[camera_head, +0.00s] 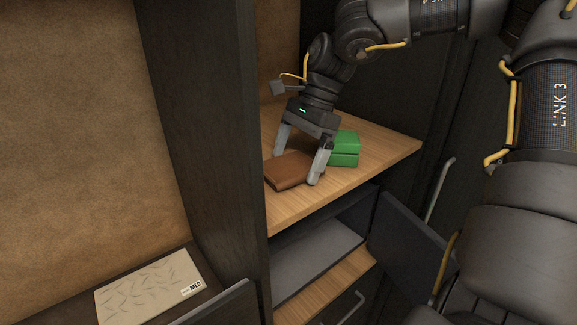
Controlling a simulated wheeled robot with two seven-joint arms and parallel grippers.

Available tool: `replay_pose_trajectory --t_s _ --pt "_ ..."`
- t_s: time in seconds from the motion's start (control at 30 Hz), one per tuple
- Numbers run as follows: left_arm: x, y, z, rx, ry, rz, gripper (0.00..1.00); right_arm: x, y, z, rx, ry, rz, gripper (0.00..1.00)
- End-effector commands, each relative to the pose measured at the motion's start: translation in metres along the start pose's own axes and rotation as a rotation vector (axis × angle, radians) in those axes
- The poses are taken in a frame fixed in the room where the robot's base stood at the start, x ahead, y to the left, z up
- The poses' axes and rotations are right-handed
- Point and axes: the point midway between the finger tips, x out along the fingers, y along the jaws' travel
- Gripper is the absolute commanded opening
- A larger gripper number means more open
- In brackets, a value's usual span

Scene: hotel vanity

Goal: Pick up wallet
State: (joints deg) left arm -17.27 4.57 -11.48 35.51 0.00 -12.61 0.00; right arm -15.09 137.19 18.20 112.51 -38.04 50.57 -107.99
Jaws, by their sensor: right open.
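A brown wallet (288,172) lies flat on the wooden shelf, near its left side. My right gripper (296,170) points down over it with its fingers apart. One finger is at the wallet's far left side and the other at its right side. Whether the fingers touch the wallet I cannot tell. My left gripper is not in view.
A dark upright panel borders the shelf on the left. A patterned beige box (150,290) lies at lower left.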

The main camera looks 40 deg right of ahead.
Motion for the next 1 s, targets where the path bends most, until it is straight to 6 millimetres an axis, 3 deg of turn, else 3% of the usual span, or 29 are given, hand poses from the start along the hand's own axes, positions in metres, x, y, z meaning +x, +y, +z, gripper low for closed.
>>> replay_pose_trajectory --t_s 0.07,0.4,0.67,1.0 --pt "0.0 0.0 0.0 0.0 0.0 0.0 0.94 0.0 0.0 0.0 -0.001 0.0 0.0 1.0" --pt "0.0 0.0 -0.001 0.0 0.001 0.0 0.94 0.0 0.0 0.0 -0.001 0.0 0.0 0.6" --pt "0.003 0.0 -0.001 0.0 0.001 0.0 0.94 -0.004 -0.001 0.001 -0.001 0.001 -0.002 0.59" --pt "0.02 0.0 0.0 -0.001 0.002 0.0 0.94 -0.059 -0.001 0.024 -0.001 0.003 -0.006 0.59"
